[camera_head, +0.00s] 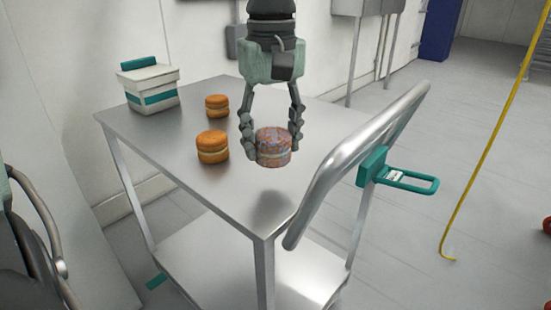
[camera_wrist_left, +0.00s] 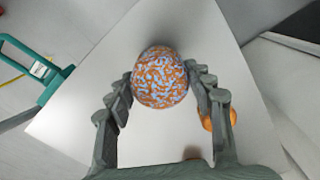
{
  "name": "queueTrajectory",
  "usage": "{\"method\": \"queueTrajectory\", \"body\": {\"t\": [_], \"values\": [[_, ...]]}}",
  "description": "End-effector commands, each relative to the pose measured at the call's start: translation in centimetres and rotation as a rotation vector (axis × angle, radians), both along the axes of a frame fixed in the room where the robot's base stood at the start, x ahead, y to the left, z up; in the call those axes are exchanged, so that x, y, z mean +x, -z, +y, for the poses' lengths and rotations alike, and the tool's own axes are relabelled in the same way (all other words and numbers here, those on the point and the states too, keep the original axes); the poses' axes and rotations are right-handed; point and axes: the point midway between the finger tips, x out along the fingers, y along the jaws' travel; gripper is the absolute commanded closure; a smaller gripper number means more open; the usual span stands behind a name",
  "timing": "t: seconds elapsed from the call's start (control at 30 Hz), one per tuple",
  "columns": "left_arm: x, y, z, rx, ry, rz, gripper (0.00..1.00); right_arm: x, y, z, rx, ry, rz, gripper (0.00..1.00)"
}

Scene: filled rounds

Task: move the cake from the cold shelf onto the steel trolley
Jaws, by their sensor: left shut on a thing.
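The cake, a round filled one with a blue and orange speckled coat (camera_head: 273,147), is between the fingers of my left gripper (camera_head: 271,140). In the left wrist view the speckled cake (camera_wrist_left: 160,77) sits between both fingers of the gripper (camera_wrist_left: 163,92). It is over the steel trolley (camera_head: 165,150), near the handle end. A dark reflection on the top lies apart below it, so it looks held a little above the surface. The trolley top also shows in the left wrist view (camera_wrist_left: 75,130). The cold shelf and my right gripper are not in view.
Two plain orange-brown rounds (camera_head: 212,147) (camera_head: 217,105) stand on the trolley top left of the cake. A white tub with teal bands (camera_head: 149,87) stands at the back left corner.

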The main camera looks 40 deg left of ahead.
Motion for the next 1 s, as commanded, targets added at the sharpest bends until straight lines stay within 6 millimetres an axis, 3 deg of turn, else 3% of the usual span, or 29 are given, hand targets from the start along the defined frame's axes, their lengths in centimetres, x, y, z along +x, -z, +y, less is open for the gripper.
{"method": "queueTrajectory", "body": {"t": [0.17,0.4,0.8,0.83,1.0], "values": [[0.2,1.1,-0.7,0.0,0.0,0.002,0.6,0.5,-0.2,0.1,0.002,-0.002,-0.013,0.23],[0.2,4.2,-0.7,0.0,0.001,0.001,0.6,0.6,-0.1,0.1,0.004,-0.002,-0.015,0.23],[0.2,4.7,-0.7,-0.001,0.0,-0.001,0.6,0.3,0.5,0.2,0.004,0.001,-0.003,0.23],[0.2,4.6,-0.7,0.0,0.0,0.0,0.45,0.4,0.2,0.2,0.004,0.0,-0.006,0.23],[0.2,4.6,-0.7,0.0,0.0,0.0,0.27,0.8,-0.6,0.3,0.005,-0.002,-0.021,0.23]]}}
